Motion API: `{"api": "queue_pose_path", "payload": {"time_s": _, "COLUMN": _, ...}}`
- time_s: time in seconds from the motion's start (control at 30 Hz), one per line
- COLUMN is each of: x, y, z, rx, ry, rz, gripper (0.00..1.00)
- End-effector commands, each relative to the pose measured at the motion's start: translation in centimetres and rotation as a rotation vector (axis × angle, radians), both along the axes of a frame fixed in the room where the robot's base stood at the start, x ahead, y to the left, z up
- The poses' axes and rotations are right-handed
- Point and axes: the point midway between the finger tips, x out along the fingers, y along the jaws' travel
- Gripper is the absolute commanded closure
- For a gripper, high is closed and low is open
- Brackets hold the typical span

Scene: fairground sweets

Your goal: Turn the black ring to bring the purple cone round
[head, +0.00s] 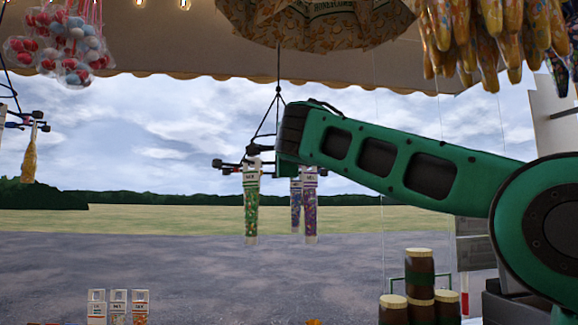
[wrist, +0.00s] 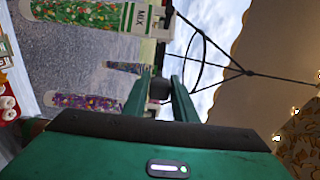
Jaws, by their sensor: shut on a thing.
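The black ring (head: 228,164) hangs on dark cords beyond my arm in the head view, and the arm covers part of it. A green-filled cone (head: 251,205) hangs upright at its left front. A purple cone (head: 309,205) hangs right of that, with another purple one (head: 296,204) just behind. In the wrist view the green cone (wrist: 75,13) is at the top left, a purple cone (wrist: 85,102) lower, and a smaller one (wrist: 123,67) farther off. My gripper (wrist: 160,86) is shut on a dark piece of the ring. In the head view my arm hides the gripper.
Another hanger with a yellow cone (head: 29,160) is at the far left. Wrapped bags (head: 475,35) hang at top right, sweet bags (head: 70,48) at top left. Dark jars (head: 420,275) are stacked low right; small packets (head: 118,305) stand low left. Open air lies around the ring.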

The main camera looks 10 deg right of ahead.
Motion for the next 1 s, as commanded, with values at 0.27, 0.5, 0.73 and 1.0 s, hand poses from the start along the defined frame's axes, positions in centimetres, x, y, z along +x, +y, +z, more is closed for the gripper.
{"api": "queue_pose_path", "payload": {"time_s": 0.27, "x": 0.6, "y": 2.6, "z": -0.5, "rx": -0.002, "ry": 0.008, "rz": 0.002, "gripper": 0.84}}
{"api": "queue_pose_path", "payload": {"time_s": 0.5, "x": 0.8, "y": 4.4, "z": -0.5, "rx": -0.003, "ry": 0.008, "rz": 0.002, "gripper": 0.84}}
{"api": "queue_pose_path", "payload": {"time_s": 0.73, "x": 0.9, "y": 5.1, "z": -0.5, "rx": -0.002, "ry": 0.009, "rz": 0.002, "gripper": 0.84}}
{"api": "queue_pose_path", "payload": {"time_s": 1.0, "x": 1.8, "y": 7.2, "z": -0.5, "rx": -0.002, "ry": 0.009, "rz": 0.002, "gripper": 0.84}}
